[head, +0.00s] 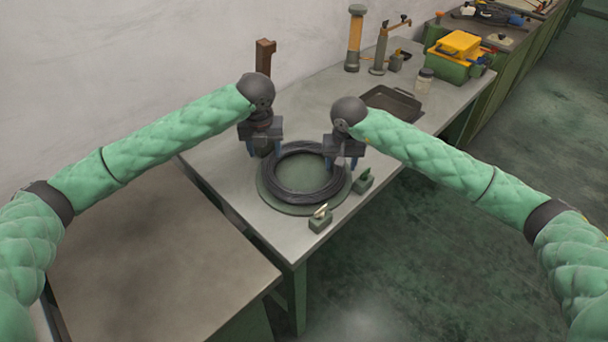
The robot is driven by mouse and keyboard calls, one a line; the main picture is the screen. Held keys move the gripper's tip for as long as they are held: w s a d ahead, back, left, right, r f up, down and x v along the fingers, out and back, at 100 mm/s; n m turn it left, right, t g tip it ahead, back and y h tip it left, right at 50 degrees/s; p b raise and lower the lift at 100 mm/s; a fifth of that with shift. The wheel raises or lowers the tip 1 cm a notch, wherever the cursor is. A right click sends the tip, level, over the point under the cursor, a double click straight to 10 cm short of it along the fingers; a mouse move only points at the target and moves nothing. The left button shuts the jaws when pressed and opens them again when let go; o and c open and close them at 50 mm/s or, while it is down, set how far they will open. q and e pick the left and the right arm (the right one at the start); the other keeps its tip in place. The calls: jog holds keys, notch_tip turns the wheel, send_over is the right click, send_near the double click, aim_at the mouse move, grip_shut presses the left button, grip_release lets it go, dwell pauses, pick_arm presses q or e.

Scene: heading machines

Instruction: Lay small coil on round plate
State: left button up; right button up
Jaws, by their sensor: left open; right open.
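The small coil (284,190), a ring of dark wire, lies on the green round plate (300,210) on the workbench. The plate's rim shows around the coil at the front and sides. My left gripper (264,152) is open, fingers down, at the coil's back left edge. My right gripper (342,162) is open, fingers down, at the coil's right edge. Neither gripper visibly holds the coil. Whether the fingertips touch it I cannot tell, as the grippers hide parts of its rim.
Two small green blocks (320,220) (362,182) stand beside the plate at the front right. A dark tray (392,102), a jar (424,80), a green toolbox (458,62) and upright tools (355,40) stand further back. A bare table (150,260) is at left.

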notch_tip(320, 180, up, 11)
jog(key=s, duration=0.1)
jog(key=shift+s, duration=0.3)
jog(key=shift+f, duration=0.15)
